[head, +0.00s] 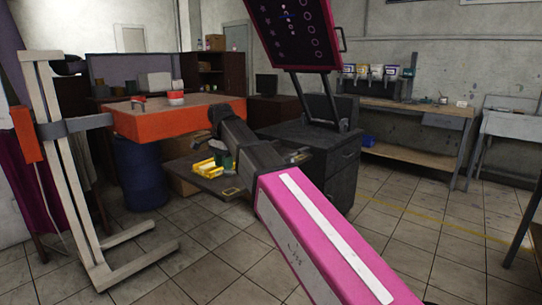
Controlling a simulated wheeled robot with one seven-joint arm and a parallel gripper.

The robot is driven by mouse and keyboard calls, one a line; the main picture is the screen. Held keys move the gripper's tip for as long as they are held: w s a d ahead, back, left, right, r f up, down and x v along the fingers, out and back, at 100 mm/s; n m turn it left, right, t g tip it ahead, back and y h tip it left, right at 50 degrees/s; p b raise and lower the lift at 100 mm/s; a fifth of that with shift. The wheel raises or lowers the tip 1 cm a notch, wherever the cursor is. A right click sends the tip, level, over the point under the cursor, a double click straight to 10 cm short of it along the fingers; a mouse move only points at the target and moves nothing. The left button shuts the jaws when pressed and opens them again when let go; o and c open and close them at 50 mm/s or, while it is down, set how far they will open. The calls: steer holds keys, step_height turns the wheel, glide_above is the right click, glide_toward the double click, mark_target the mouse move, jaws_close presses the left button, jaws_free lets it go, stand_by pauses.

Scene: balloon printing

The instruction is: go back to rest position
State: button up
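My arm runs from the lower right toward the middle of the head view. It has a pink link with a white stripe, then a dark section. The dark far end of the arm, where my gripper (218,116) seems to be, lies against the right part of an orange-red box-like surface (165,125) in the picture. Whether it touches that surface I cannot tell. The fingers are too dark and small to make out, and nothing held can be seen. The rest position itself is not marked in view.
Red-and-white round items (176,97) sit on the orange surface, above a blue barrel (140,172). A pale upright stand (62,150) is at left. A dark cabinet (325,165) under a pink-framed panel (293,30) and a workbench (420,112) stand behind.

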steer(key=s+d+f+n, duration=0.2)
steer(key=d+f+n, duration=0.1)
steer(key=d+f, duration=1.15)
steer(key=s+d+f+n, duration=0.2)
steer(key=d+f+n, duration=0.1)
steer(key=d+f, duration=1.1)
steer(key=s+d+f+n, duration=0.2)
steer(key=s+d+f, duration=0.5)
steer(key=f, duration=0.2)
steer(key=shift+d+f, duration=0.25)
steer(key=shift+f, duration=0.15)
steer(key=shift+s, duration=0.1)
